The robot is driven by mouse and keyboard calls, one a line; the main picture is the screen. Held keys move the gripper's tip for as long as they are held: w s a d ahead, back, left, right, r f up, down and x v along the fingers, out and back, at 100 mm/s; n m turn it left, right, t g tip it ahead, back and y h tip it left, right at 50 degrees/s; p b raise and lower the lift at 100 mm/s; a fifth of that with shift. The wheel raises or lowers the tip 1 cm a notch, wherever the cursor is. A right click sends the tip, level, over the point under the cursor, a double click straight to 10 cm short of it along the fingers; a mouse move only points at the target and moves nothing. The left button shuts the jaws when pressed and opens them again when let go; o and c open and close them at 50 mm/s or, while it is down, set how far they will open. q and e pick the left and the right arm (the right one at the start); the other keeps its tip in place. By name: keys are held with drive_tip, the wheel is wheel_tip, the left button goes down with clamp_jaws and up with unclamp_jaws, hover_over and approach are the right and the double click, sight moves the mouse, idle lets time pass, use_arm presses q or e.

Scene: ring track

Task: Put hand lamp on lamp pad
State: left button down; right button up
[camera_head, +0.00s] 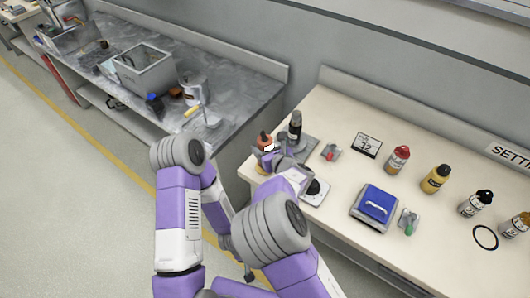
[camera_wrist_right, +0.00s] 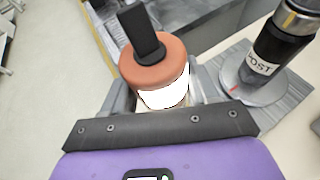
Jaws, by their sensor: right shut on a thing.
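The hand lamp (camera_wrist_right: 152,62) has an orange-brown cap, a black upright handle and a bright white body. My right gripper (camera_wrist_right: 163,98) is shut on its white body, one grey finger on each side. In the head view the lamp (camera_head: 265,138) is at the near left corner of the cream bench, with my right gripper (camera_head: 272,153) around it. A flat grey pad (camera_head: 312,149) lies beside it under a black bottle-like post; I cannot tell if this is the lamp pad. The lamp's base is hidden.
The black post (camera_head: 295,125), marked POST in the wrist view (camera_wrist_right: 277,50), stands close to the lamp's right. A small sign (camera_head: 367,145), a blue-topped box (camera_head: 376,203) and several bottles stand further right. A grey bench (camera_head: 240,88) with a bin is at left.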

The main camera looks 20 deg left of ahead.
drive_tip(key=shift+f, duration=0.9)
drive_tip(key=shift+r, duration=0.1)
drive_tip(key=shift+f+b, duration=0.25)
drive_tip(key=shift+b, duration=0.1)
drive_tip(key=o, duration=1.2)
